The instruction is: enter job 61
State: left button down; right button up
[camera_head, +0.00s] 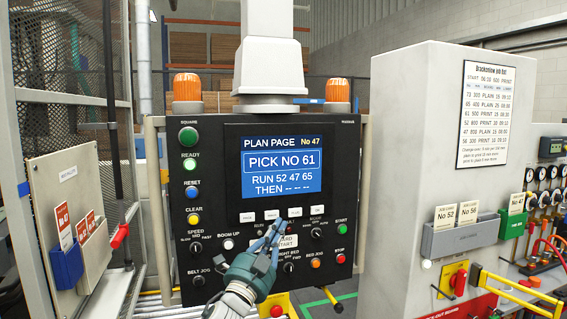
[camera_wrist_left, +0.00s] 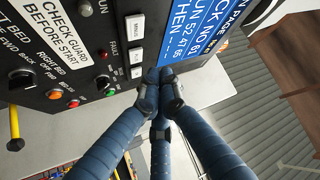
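The control panel's screen (camera_head: 281,167) reads PLAN PAGE No 47, PICK NO 61, RUN 52 47 65, THEN and dashes. Below it is a row of small white keys (camera_head: 271,214); in the left wrist view one key (camera_wrist_left: 135,26) reads MENU. My left gripper (camera_head: 279,228) is in front of the panel just under this row, partly covering the label below. In the left wrist view the blue fingers (camera_wrist_left: 158,78) come together at the tips beside the keys, with nothing seen between them. I cannot tell whether they touch a key. My right gripper is not in view.
A printed job list (camera_head: 487,113) hangs on the grey cabinet at right. Cards 52 and 56 stand in a grey holder (camera_head: 459,239); card 47 stands in a green holder (camera_head: 513,225). Red-and-white cards (camera_head: 64,226) are at left. Knobs and coloured buttons surround the screen, including green START (camera_head: 341,229).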

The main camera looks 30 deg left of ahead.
aim_at(320, 216)
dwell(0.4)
pick_arm(q)
jog(key=w+d, duration=0.8)
jog(key=d, duration=0.4)
jog(key=shift+w, duration=0.1)
jog(key=shift+w, duration=0.1)
jog(key=shift+w+a+b, duration=0.65)
jog(key=shift+w+a, duration=0.75)
jog(key=shift+a, duration=0.3)
jog(key=shift+w+a+b, duration=0.6)
jog(key=shift+w+a, duration=0.8)
jog(key=shift+a, duration=0.25)
